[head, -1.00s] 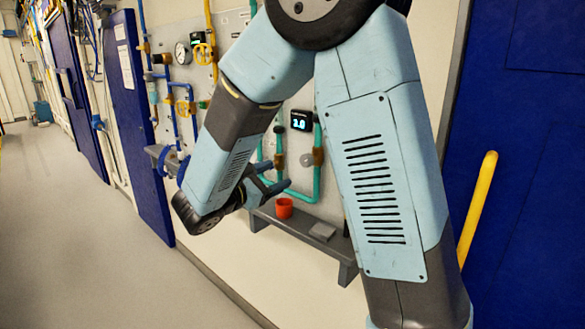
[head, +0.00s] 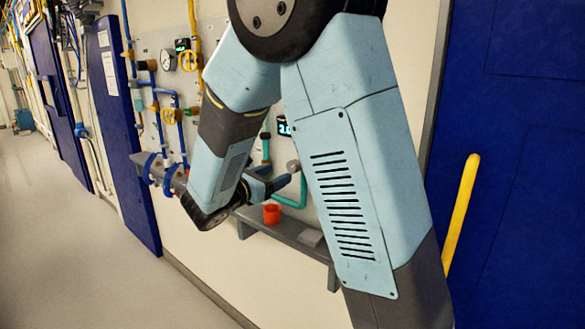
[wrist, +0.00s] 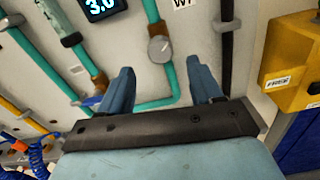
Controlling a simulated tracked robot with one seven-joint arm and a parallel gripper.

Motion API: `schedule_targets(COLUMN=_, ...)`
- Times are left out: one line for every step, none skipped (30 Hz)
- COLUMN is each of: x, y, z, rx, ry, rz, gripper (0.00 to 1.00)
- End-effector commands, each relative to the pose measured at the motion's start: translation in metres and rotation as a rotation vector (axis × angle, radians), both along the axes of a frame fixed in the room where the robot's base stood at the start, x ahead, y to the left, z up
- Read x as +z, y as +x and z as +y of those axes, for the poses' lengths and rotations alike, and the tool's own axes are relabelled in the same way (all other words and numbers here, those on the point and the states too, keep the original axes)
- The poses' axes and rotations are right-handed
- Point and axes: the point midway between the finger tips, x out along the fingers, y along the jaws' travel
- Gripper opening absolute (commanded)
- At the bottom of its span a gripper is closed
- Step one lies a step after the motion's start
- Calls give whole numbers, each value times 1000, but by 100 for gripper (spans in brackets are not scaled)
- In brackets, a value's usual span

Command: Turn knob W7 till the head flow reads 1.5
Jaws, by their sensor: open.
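A round grey knob (wrist: 159,48) sits on a teal pipe on the panel in the wrist view. A label (wrist: 185,3) right of it is cut off at the top edge; only a W is clear. A dark display (wrist: 100,7) left of the knob reads 3.0. In the head view the knob (head: 293,166) and the display (head: 285,128) are partly hidden by my arm. My gripper (wrist: 160,78) is open and empty, its two fingers apart, pointing at the panel with the knob between and beyond their tips. It also shows side-on in the head view (head: 283,184).
A grey shelf (head: 290,232) below holds a red cup (head: 272,214). A yellow box (wrist: 292,62) stands right of the fingers in the wrist view. A dark pipe (wrist: 227,45) runs close to the right finger. Blue valves and pipes are at left.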

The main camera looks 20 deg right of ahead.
Motion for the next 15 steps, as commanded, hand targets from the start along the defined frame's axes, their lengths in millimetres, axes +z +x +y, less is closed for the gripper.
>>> schedule_targets(x=0, y=5, z=-9, rx=-5, ry=0, rz=0, gripper=64)
schedule_targets(x=0, y=8, z=-13, rx=-4, ry=0, rz=0, gripper=64)
schedule_targets(x=0, y=12, z=-19, rx=-3, ry=0, rz=0, gripper=64)
schedule_targets(x=0, y=15, z=-23, rx=-3, ry=0, rz=0, gripper=64)
schedule_targets(x=0, y=18, z=-28, rx=-4, ry=0, rz=0, gripper=64)
schedule_targets(x=0, y=22, z=-33, rx=-3, ry=-1, rz=0, gripper=64)
schedule_targets(x=0, y=24, z=-37, rx=-3, ry=0, rz=0, gripper=64)
schedule_targets(x=0, y=27, z=-41, rx=-3, ry=0, rz=-1, gripper=64)
schedule_targets(x=0, y=30, z=-46, rx=-3, ry=-1, rz=0, gripper=64)
schedule_targets(x=0, y=32, z=-49, rx=-2, ry=-1, rz=0, gripper=64)
schedule_targets(x=0, y=35, z=-52, rx=-2, ry=1, rz=-1, gripper=64)
schedule_targets(x=0, y=37, z=-56, rx=-3, ry=1, rz=-1, gripper=64)
schedule_targets(x=0, y=39, z=-58, rx=-2, ry=0, rz=-1, gripper=64)
schedule_targets(x=0, y=40, z=-60, rx=-2, ry=0, rz=-1, gripper=64)
schedule_targets(x=0, y=42, z=-63, rx=-1, ry=1, rz=-1, gripper=64)
